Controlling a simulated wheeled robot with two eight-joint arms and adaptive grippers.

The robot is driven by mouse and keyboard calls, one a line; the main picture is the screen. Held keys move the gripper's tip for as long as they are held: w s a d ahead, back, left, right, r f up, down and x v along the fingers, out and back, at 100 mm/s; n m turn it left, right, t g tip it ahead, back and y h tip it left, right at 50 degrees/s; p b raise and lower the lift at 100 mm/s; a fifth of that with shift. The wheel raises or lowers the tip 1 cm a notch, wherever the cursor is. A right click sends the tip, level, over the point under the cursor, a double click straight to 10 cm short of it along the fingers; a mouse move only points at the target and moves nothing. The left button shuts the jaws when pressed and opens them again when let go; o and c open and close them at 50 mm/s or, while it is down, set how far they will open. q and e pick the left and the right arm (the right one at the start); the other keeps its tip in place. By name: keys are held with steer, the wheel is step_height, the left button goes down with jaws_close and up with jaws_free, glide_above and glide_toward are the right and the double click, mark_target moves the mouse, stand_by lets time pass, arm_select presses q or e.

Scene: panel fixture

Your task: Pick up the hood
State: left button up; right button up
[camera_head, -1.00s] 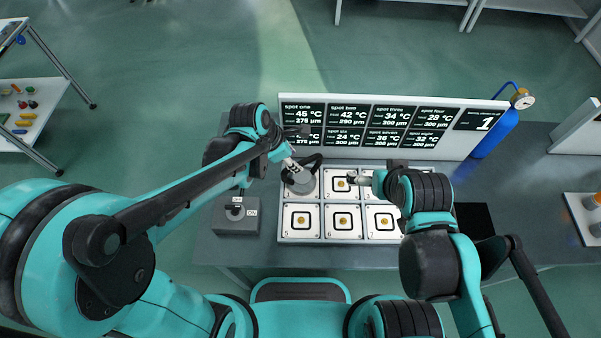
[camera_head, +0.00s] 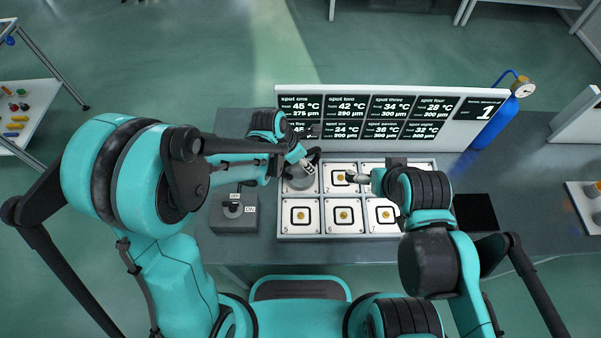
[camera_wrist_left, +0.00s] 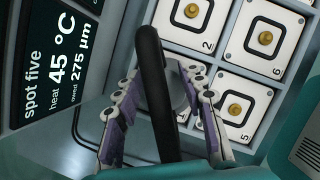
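The hood (camera_head: 302,183) is a grey round cover with a black arched handle. It sits at the back-left cell of the white panel, partly hidden by my left gripper. In the left wrist view the black handle (camera_wrist_left: 152,75) runs between the two fingers of my left gripper (camera_wrist_left: 160,82). The fingers are apart, with gaps on both sides of the handle. In the head view my left gripper (camera_head: 307,161) is at the hood's top. My right gripper (camera_head: 356,178) hovers over the middle of the panel, away from the hood; its finger opening is too small to tell.
The panel (camera_head: 321,217) has several white squares with brass knobs. A sign board (camera_head: 455,140) stands behind it. A grey switch box (camera_head: 234,222) is to its left. A blue cylinder with a gauge (camera_head: 496,124) and a black pad (camera_head: 475,211) are to the right.

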arm_select(q)
jaws_close()
steer(key=shift+r, duration=0.15)
